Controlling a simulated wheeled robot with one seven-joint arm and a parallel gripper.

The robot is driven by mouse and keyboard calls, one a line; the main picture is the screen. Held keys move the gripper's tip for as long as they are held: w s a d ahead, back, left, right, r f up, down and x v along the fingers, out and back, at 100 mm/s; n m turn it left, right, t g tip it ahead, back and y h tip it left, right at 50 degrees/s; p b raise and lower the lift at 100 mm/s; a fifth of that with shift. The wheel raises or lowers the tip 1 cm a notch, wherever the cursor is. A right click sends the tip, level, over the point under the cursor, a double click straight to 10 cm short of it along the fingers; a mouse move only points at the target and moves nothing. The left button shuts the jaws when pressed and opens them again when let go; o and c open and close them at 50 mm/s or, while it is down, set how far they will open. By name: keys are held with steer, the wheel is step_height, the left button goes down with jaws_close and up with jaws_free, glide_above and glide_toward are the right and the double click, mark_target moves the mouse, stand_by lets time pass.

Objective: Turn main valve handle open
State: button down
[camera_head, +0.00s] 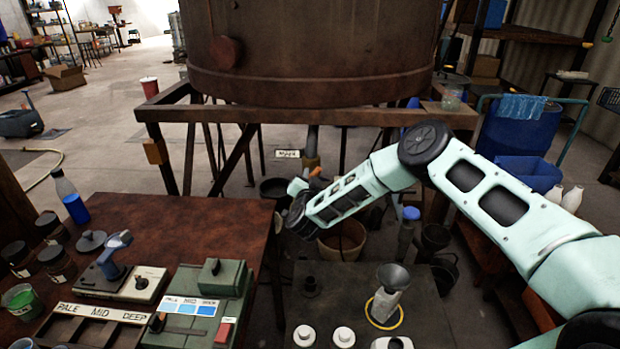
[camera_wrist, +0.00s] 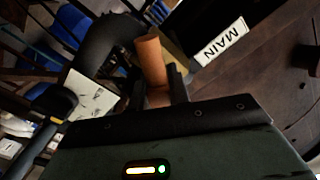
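The main valve handle is an orange bar (camera_wrist: 150,58) in the wrist view, rising between the two dark fingers of my gripper (camera_wrist: 158,88). The fingers lie close against both its sides, with no clear gap. A white plate reading MAIN (camera_wrist: 222,43) is beside it, and a dark curved pipe (camera_wrist: 103,48) is to its left. In the head view my gripper (camera_head: 298,187) is under the large rusty vat (camera_head: 310,50), at the outlet pipe (camera_head: 312,145). Only a small orange bit of the handle (camera_head: 315,172) shows there; my wrist hides the rest.
A brown bench (camera_head: 180,215) at left holds bottles, jars and a box marked PALE MID DEEP (camera_head: 95,318). A dark bench (camera_head: 320,275) with a funnel (camera_head: 393,277) is below my arm. A bucket (camera_head: 342,240) stands under the outlet. The vat's frame beam (camera_head: 290,115) crosses above my gripper.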

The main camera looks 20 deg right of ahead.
stand_by(0.4)
steer(key=n+b, duration=0.2)
steer(key=n, duration=0.4)
steer(key=shift+f, duration=0.1)
steer(key=n+b, duration=0.1)
steer(key=n, duration=0.3)
steer(key=shift+b, duration=0.35)
steer(key=c, duration=2.1)
jaws_free()
steer(key=n+b, duration=0.1)
steer(key=n, duration=0.1)
steer(key=shift+n, duration=0.4)
steer(key=o, duration=0.6)
steer(key=n+b, duration=0.1)
steer(key=n, duration=0.4)
steer(key=shift+b, duration=0.4)
steer(key=shift+c, duration=0.2)
steer(key=shift+n, duration=0.3)
steer(key=o, duration=0.9)
steer(key=shift+o, duration=0.2)
